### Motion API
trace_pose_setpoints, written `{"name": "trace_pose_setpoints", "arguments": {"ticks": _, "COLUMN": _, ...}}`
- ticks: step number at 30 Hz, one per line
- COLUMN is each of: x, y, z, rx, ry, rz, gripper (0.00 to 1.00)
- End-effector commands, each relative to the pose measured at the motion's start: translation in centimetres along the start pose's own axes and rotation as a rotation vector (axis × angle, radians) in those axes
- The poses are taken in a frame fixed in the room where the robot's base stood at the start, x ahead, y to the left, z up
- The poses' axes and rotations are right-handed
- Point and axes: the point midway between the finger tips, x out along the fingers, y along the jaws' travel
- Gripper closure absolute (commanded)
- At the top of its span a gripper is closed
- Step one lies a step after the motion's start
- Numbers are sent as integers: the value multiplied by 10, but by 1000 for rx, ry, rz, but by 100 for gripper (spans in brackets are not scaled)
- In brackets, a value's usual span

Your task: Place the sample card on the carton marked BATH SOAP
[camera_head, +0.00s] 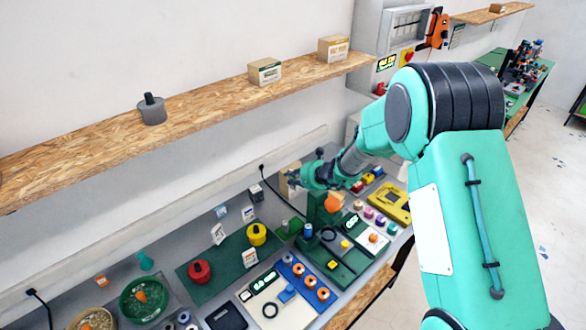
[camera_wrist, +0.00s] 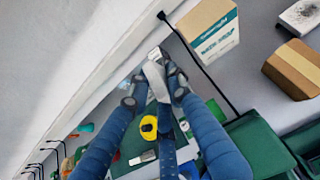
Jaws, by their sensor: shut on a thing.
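My gripper (camera_wrist: 160,80) is shut on a thin pale grey-white card (camera_wrist: 155,72), held above the bench near the wall. In the head view my gripper (camera_head: 297,178) is small and the card cannot be made out. A tan carton with a white and teal label (camera_wrist: 212,38) stands just right of the fingertips in the wrist view, apart from the card. Its print is too small to read. Two more cartons stand on the wall shelf, one with a green label (camera_head: 265,72) and one with a yellow label (camera_head: 333,49). I cannot tell which reads BATH SOAP.
A wooden shelf (camera_head: 200,103) runs along the wall with a grey weight (camera_head: 152,110). A black cable (camera_wrist: 200,65) passes beside the teal-labelled carton. Another brown box (camera_wrist: 295,70) stands further right. Yellow (camera_head: 257,234) and red (camera_head: 199,271) pots stand on the bench.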

Motion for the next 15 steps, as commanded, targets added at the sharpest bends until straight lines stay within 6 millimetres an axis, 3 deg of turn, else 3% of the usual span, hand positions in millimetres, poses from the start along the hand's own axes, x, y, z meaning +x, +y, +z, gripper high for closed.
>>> {"name": "trace_pose_setpoints", "arguments": {"ticks": 1, "x": -5, "y": -10, "z": 0, "rx": 0, "ry": 3, "rz": -3, "gripper": 100}}
{"name": "trace_pose_setpoints", "arguments": {"ticks": 6, "x": -12, "y": -27, "z": -3, "rx": 0, "ry": 12, "rz": -3, "gripper": 100}}
{"name": "trace_pose_setpoints", "arguments": {"ticks": 15, "x": -13, "y": -29, "z": -3, "rx": 0, "ry": 13, "rz": -3, "gripper": 100}}
